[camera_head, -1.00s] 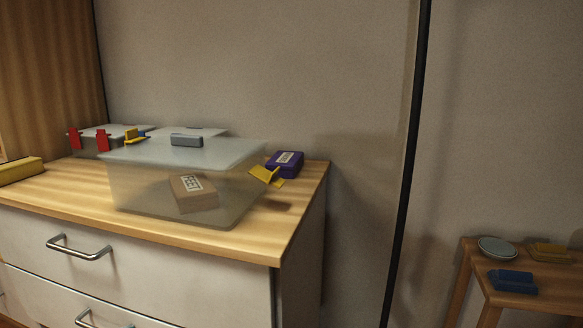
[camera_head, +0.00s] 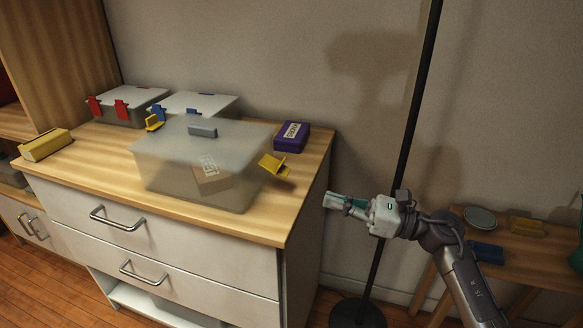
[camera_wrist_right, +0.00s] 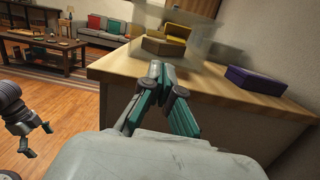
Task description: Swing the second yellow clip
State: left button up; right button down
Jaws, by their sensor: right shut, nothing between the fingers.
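A large clear box (camera_head: 165,172) with a frosted lid and grey handle stands on the dresser. One yellow clip (camera_head: 272,165) sticks outward at its right end, tilted away from the wall. It also shows in the right wrist view (camera_wrist_right: 178,30). Another yellow clip (camera_head: 154,122) stands up at the lid's back left edge. My right gripper (camera_head: 330,201) is shut and empty, right of the dresser's edge and apart from the clips. In the right wrist view its fingertips (camera_wrist_right: 160,70) meet before the dresser top. My left gripper (camera_wrist_right: 38,137) shows open and empty at the left there.
A brown labelled box (camera_head: 212,178) is inside the clear box. A purple box (camera_head: 291,137) lies behind the right clip. Two smaller lidded boxes with red clips (camera_head: 121,110) and blue clips (camera_head: 184,112) stand behind. A dark pole (camera_head: 409,120) rises behind my right arm.

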aim_at(277, 163)
pick_arm(q)
jog(key=shift+s+a+f+g, duration=0.15)
jog(key=shift+s+g, duration=0.1)
jog(key=shift+s, duration=0.2)
jog(key=shift+s+a+f+g, duration=0.1)
jog(key=shift+s+g, duration=0.15)
jog(key=shift+s, duration=0.15)
pick_arm(e)
jog(key=shift+w+d+r+h, duration=0.1)
jog(key=shift+w+d+h, duration=0.2)
jog(key=shift+w, duration=0.25)
jog(key=shift+a, duration=0.1)
jog(key=x, duration=0.8)
jog(key=shift+w+a+r+p, duration=0.1)
jog(key=shift+w+a+p, duration=0.05)
jog(key=shift+a+p, duration=0.2)
jog(key=shift+w+a, duration=0.15)
jog(key=shift+a, duration=0.3)
pick_arm(q)
jog(key=shift+s+f, duration=0.2)
jog(key=shift+f, duration=1)
jog(key=shift+w+r, duration=0.1)
jog(key=shift+r, duration=0.05)
pick_arm(e)
jog(key=shift+r, duration=0.1)
